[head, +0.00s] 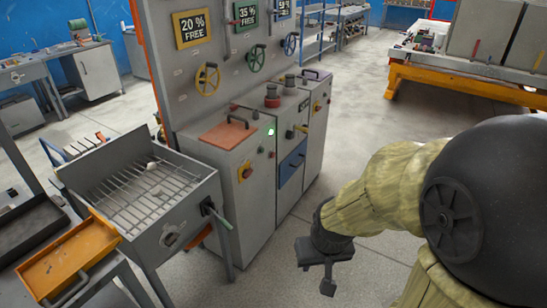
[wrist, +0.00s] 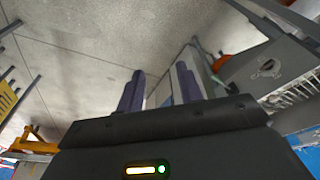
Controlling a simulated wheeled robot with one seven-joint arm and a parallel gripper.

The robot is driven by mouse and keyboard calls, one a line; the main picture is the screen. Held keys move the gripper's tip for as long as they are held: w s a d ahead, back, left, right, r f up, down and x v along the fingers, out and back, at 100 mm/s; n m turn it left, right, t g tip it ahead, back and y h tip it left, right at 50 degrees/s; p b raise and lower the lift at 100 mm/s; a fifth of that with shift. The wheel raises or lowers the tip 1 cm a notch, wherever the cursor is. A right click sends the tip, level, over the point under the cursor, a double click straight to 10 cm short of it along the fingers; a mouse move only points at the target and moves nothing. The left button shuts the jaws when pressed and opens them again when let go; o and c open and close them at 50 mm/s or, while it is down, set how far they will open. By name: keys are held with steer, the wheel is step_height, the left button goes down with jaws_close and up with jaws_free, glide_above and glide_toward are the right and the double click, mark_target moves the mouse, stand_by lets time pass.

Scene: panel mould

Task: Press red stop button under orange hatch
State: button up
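The orange hatch (head: 227,134) is a flat lid with a dark handle on top of the left grey cabinet (head: 258,198). It lies shut, so whatever is under it is hidden. A red button on a yellow plate (head: 245,171) sits on that cabinet's front, apart from the hatch. My gripper (head: 328,282) hangs low over the floor, in front of and to the right of the cabinets, well away from the hatch. In the wrist view its two dark fingers (wrist: 158,92) stand apart with nothing between them. The hatch is not identifiable in the wrist view.
A metal box with a wire grid (head: 150,196) and a yellow tray (head: 68,260) stand left of the cabinets. Valve wheels (head: 207,80) are on the panel behind. An orange-framed bench (head: 455,85) is at the back right. The floor right of the cabinets is clear.

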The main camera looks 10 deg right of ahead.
jaws_close()
stand_by(1.7)
